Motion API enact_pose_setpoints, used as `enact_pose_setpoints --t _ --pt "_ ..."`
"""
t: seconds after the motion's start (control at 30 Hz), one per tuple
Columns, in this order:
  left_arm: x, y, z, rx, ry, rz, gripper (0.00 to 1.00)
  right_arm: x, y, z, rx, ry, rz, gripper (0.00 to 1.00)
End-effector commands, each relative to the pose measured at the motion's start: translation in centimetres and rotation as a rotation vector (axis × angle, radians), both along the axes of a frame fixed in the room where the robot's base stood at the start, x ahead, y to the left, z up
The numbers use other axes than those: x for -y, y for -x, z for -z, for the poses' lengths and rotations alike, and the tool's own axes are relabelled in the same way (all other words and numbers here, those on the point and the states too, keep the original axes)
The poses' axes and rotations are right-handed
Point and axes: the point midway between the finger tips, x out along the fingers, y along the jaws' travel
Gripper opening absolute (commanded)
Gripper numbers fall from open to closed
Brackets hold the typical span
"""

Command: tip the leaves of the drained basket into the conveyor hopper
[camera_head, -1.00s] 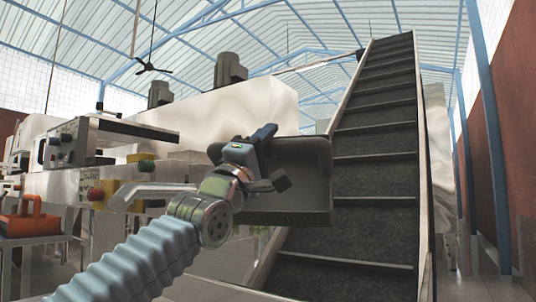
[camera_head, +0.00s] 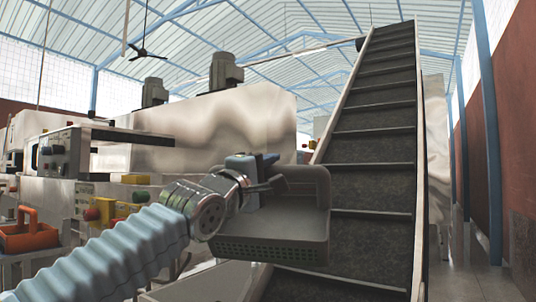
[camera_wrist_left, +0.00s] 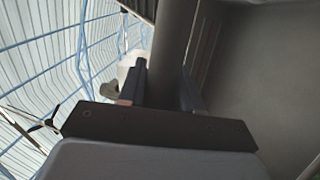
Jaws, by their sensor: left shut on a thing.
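My left gripper (camera_head: 258,172) is shut on the bar-like handle of a grey basket (camera_head: 318,236). The basket is held in the air in front of the lower part of the conveyor (camera_head: 370,185). Its perforated side faces me, and part of its inside shows. I see no leaves in it. In the left wrist view, the handle (camera_wrist_left: 175,45) runs between the fingers, and the smooth grey basket wall (camera_wrist_left: 265,75) fills the right side. The conveyor's lower end and hopper are mostly hidden behind the basket or below the picture. My right gripper is not in view.
An orange container (camera_head: 28,236) with a handle stands on a stand at the far left. A machine with a control box (camera_head: 62,152) and coloured buttons fills the left side. A large pale metal housing (camera_head: 215,120) stands behind. The floor at the right (camera_head: 470,262) is clear.

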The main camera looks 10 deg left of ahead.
Motion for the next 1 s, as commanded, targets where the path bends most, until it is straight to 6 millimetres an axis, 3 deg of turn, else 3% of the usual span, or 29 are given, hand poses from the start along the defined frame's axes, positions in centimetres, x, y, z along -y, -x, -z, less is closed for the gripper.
enact_pose_setpoints --t 0.03,0.6,0.77,1.0 --pt "-0.1 -0.1 -1.0 -0.012 -0.001 -0.001 0.00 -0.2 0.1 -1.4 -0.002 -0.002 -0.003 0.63" --pt "0.0 -1.5 -2.4 -0.184 -0.002 -0.001 0.00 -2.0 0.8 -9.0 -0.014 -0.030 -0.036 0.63" --pt "0.0 -2.8 -2.6 -0.296 -0.003 0.001 0.00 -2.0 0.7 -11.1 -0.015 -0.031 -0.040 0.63" --pt "0.2 -5.0 -2.2 -0.487 -0.004 0.001 0.00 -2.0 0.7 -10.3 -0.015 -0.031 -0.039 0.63"
